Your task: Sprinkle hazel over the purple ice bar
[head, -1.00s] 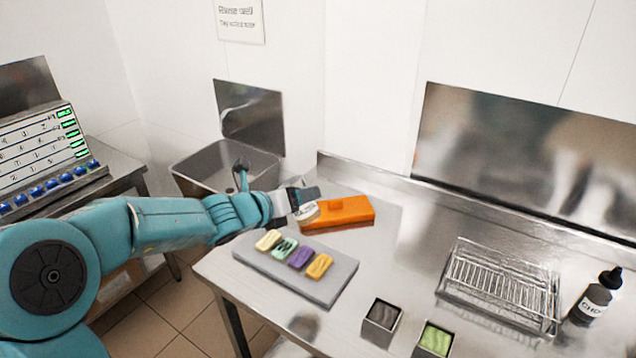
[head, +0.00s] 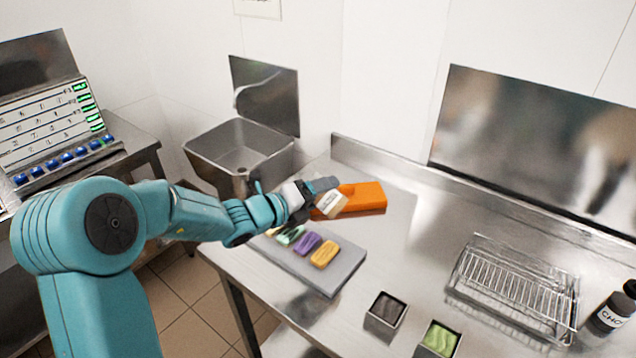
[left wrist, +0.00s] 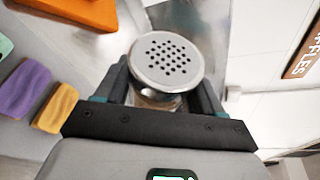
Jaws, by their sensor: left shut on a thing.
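The purple ice bar (head: 307,243) lies on a grey slab (head: 347,271) between a mint bar (head: 290,235) and a yellow-orange bar (head: 324,254). It also shows at the left of the left wrist view (left wrist: 25,90). My left gripper (head: 318,194) is shut on a pale shaker (head: 332,206), tilted and held above and behind the bars. Its label is too small to read surely. The left wrist view shows its round metal lid with holes (left wrist: 167,60). A cream bar at the slab's left end is mostly hidden behind my arm. My right gripper is out of view.
An orange block (head: 365,196) lies behind the shaker. A dark-filled cup (head: 387,308) and a green-filled cup (head: 440,339) stand at the front. A wire rack (head: 515,283) and a dark bottle (head: 613,310) are at the right. A sink (head: 240,150) is at the back left.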

